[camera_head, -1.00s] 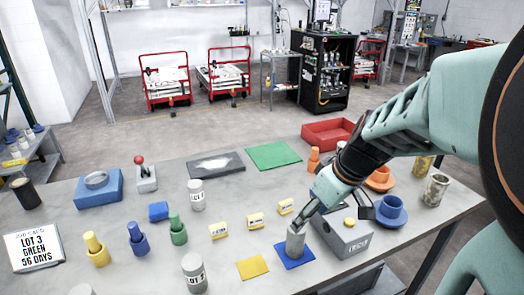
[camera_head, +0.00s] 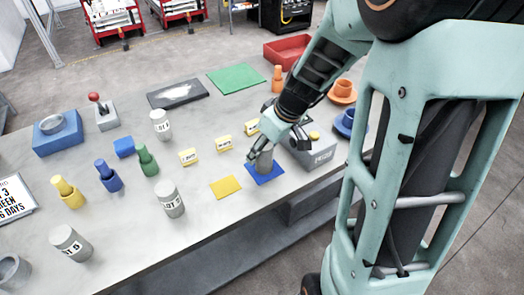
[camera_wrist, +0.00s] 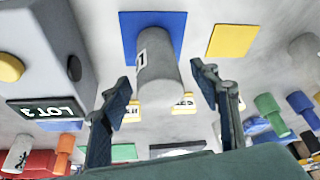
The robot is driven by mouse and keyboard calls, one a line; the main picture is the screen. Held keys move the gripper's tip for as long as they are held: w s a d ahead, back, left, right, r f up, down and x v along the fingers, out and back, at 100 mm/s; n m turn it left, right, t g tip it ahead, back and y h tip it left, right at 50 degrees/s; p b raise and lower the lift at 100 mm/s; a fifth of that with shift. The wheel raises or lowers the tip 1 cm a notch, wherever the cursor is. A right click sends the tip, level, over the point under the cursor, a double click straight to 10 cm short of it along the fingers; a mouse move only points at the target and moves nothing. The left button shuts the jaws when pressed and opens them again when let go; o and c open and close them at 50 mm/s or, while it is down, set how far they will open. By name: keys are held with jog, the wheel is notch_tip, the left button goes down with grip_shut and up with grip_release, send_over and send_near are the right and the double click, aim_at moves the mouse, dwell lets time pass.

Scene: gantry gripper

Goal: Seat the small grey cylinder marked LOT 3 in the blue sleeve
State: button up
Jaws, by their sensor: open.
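A grey cylinder (camera_head: 264,163) stands upright on a blue square mat (camera_head: 279,178). My gripper (camera_head: 264,150) is just above and around it, open. In the wrist view the cylinder (camera_wrist: 160,82) lies between the two spread fingers, with visible space on both sides; its partly seen label ends in what looks like a 1. Other labelled grey cylinders stand at the middle (camera_head: 160,125), front (camera_head: 170,203) and front left (camera_head: 72,243); I cannot read their numbers surely. A blue block with a round ring-like top (camera_head: 58,135) stands at the back left and may be the sleeve.
A grey box with a yellow button (camera_head: 315,152) is close right of my gripper; its sign reads LOT 3 in the wrist view (camera_wrist: 47,110). Small yellow tags (camera_head: 224,143), coloured pegs (camera_head: 147,160) and a yellow mat (camera_head: 226,187) are nearby. A red tray (camera_head: 287,50) is behind.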

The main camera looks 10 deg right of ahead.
jog(key=shift+c, duration=0.4)
grip_shut()
jog(key=shift+r, duration=0.1)
